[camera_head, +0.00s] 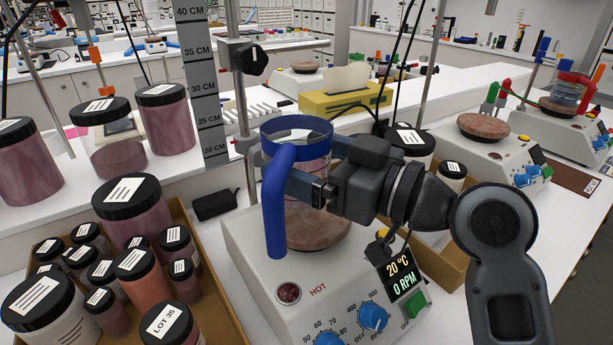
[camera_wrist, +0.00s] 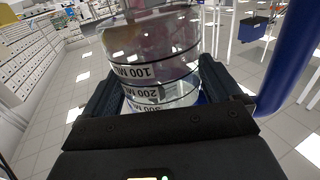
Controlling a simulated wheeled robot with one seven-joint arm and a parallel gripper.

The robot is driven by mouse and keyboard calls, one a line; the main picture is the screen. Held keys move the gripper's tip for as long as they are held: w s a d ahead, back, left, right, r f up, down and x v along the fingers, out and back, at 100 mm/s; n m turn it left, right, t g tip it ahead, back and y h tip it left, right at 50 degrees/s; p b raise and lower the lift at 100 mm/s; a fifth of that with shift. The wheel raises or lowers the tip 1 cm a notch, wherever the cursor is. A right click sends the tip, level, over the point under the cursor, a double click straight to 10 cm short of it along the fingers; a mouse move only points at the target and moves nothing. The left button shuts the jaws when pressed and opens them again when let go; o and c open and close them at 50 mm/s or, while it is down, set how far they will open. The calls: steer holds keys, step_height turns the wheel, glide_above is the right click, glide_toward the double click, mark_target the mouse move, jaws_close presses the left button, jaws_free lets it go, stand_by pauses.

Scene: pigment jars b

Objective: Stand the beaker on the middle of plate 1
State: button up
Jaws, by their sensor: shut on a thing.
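The clear beaker (camera_head: 296,134) has a blue rim and a blue handle and looks roughly upright. My gripper (camera_head: 316,172) is shut on its side from the right. In the wrist view the beaker (camera_wrist: 152,62) sits between my two fingers (camera_wrist: 155,100), its volume marks upside down in the picture and its handle at the right. In the head view the beaker is over the round brownish top (camera_head: 318,232) of the nearest hotplate. I cannot tell whether its base touches that top. No plate number is readable, so I cannot tell which is plate 1.
The near hotplate's white body (camera_head: 255,255) shows 20 °C and 0 RPM. A box of lidded jars (camera_head: 222,322) stands at its left. A stand with a clamp (camera_head: 245,57) and a ruler (camera_head: 203,90) rise behind. Another hotplate (camera_head: 484,128) is at the right.

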steer(key=shift+f, duration=1.8)
steer(key=shift+f, duration=0.25)
steer(key=o, duration=1.1)
steer(key=shift+c, duration=0.2)
steer(key=shift+r+p, duration=0.15)
steer(key=shift+p, duration=0.25)
